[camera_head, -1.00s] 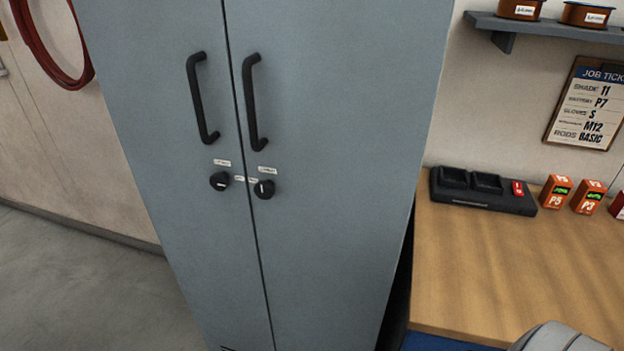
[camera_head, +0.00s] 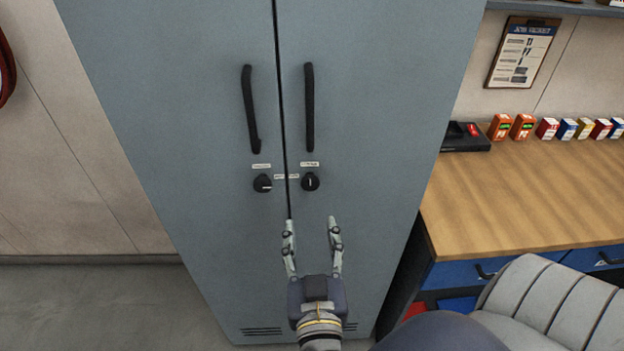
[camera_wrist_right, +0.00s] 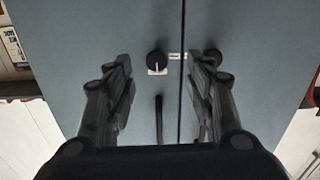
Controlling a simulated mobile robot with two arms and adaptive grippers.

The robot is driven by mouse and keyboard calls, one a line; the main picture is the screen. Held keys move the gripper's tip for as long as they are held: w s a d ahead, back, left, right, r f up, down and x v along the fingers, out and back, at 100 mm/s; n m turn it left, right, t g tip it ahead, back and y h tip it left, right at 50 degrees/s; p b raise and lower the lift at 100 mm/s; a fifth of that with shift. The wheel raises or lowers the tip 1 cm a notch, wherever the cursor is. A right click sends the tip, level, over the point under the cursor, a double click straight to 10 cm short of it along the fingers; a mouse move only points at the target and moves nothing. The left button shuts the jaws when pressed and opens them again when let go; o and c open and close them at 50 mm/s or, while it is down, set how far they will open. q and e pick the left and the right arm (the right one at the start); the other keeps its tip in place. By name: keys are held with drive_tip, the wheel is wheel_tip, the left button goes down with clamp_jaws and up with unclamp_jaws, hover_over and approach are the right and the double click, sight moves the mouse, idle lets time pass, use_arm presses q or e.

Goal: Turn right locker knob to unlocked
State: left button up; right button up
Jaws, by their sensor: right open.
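The right locker knob (camera_head: 310,182) is a round black knob on the right door, under a small white label. Its white mark stands about upright. My right gripper (camera_head: 312,222) is open and empty, below the knob in the head view, its fingers pointing up toward it. In the right wrist view the right knob (camera_wrist_right: 157,60) shows between the two spread fingers (camera_wrist_right: 165,85), apart from them. The left gripper is not in view.
The left knob (camera_head: 263,183) sits close by, its mark about level. Two black door handles (camera_head: 309,108) (camera_head: 250,110) are above the knobs. A wooden workbench (camera_head: 530,195) with a charger (camera_head: 465,137) and several small boxes stands at the right.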

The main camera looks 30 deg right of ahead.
sight(310, 187)
drive_tip(key=shift+m, duration=0.3)
drive_tip(key=p+x, duration=0.1)
drive_tip(key=x, duration=0.2)
drive_tip(key=r+p+x, duration=0.1)
drive_tip(key=p+x, duration=0.1)
drive_tip(key=x, duration=0.1)
drive_tip(key=r+p+x, duration=0.1)
drive_tip(key=x, duration=0.2)
drive_tip(key=shift+d+r+p, duration=0.1)
drive_tip(key=shift+d+p, duration=0.2)
drive_tip(key=shift+p, duration=0.05)
drive_tip(key=shift+w+d+f, duration=0.2)
drive_tip(key=shift+w+d, duration=0.1)
drive_tip(key=shift+w, duration=0.3)
drive_tip(key=shift+c, duration=0.7)
drive_tip(key=c, duration=0.9)
